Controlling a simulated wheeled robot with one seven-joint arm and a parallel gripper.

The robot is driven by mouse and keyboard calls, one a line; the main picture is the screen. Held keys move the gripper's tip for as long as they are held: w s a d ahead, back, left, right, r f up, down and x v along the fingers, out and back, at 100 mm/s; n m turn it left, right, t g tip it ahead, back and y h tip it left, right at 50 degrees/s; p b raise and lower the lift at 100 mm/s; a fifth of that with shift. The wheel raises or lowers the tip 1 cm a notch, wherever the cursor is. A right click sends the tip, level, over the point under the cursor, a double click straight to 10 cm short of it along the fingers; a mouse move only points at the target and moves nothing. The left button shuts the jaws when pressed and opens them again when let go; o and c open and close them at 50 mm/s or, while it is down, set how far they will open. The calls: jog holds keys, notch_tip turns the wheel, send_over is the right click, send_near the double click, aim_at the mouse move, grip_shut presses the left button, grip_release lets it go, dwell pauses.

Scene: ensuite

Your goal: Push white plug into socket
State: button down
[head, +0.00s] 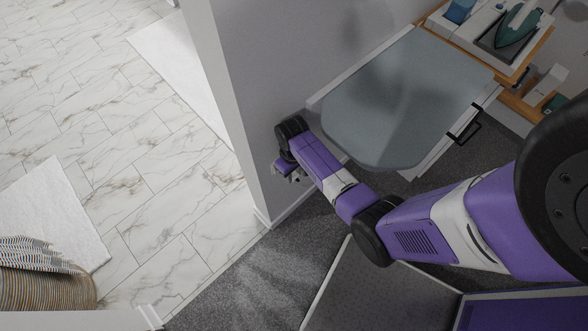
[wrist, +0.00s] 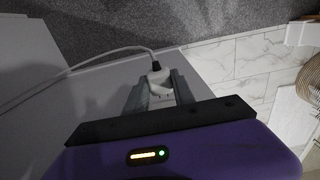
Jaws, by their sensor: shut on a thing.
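In the wrist view, my gripper (wrist: 158,94) is shut on the white plug (wrist: 157,80), which sits between its two grey fingers. A white cable (wrist: 100,58) runs from the plug and bends away to the left. In the head view, my gripper (head: 287,172) is at the grey wall, close to the wall's end edge, and the plug is too small to make out there. The socket cannot be made out in either view; the wall behind the fingers is partly hidden by my gripper.
A grey-blue ironing board (head: 400,105) stands right of my arm, against the wall. A shelf with an iron (head: 517,25) is at the upper right. The wall ends at a white-trimmed doorway, with marble tiles (head: 150,200) beyond. Dark carpet (head: 270,270) lies below.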

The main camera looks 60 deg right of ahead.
jog(key=shift+w+d+b, duration=0.2)
jog(key=shift+w+b, duration=0.1)
jog(key=shift+w, duration=0.35)
jog(key=shift+w+d+b, duration=0.2)
jog(key=shift+w+b, duration=0.1)
jog(key=shift+w, duration=0.35)
jog(key=shift+s+a+p, duration=0.2)
jog(key=shift+s+p, duration=0.25)
jog(key=shift+s, duration=0.15)
jog(key=shift+s+a+p, duration=0.15)
jog(key=shift+s+p, duration=0.25)
jog(key=shift+s, duration=0.15)
jog(key=shift+p, duration=0.4)
dwell(1.2)
jog(key=shift+w+d+b, duration=0.15)
jog(key=shift+w+b, duration=0.15)
jog(key=shift+w, duration=0.25)
jog(key=shift+w+d+b, duration=0.15)
jog(key=shift+w+b, duration=0.15)
jog(key=shift+w, duration=0.25)
jog(key=c, duration=1)
grip_release()
jog(key=shift+w, duration=0.1)
jog(key=shift+o, duration=0.2)
jog(key=shift+r, duration=0.1)
notch_tip(320, 180, up, 8)
